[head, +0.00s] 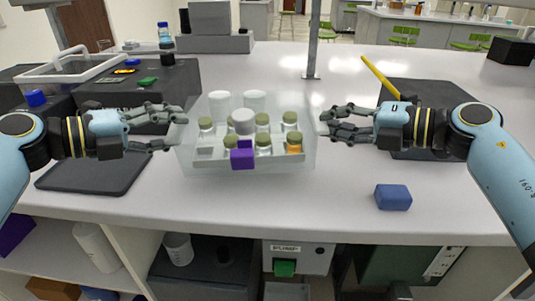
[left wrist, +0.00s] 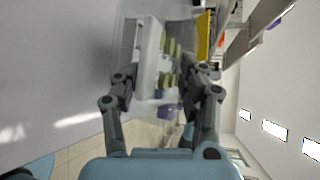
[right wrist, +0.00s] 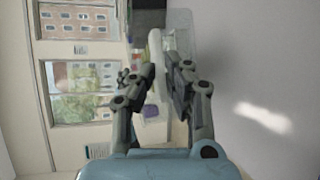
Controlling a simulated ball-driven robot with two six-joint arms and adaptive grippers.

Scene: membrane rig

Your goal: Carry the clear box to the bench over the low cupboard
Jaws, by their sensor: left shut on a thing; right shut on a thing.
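The clear box (head: 190,165) is in the middle of the head view, upright and level over the white bench (head: 300,205). It holds several jars with olive lids, white-lidged tubs and a purple block (head: 242,155). My left gripper (head: 172,132) is shut on its left side, and my right gripper (head: 325,122) is shut on its right side. In the left wrist view, box and jars show between and beyond the fingers (left wrist: 165,78). In the right wrist view the box's pale edge shows at the fingertips (right wrist: 162,70). I cannot tell how far its underside is above the bench.
A blue block (head: 393,197) lies near the front right. Dark mats (head: 95,170) lie on both sides. A white-rimmed tray (head: 70,70) is back left, and a metal post (head: 313,45) stands behind the box. Below the bench are shelves and a labelled grey unit (head: 310,258).

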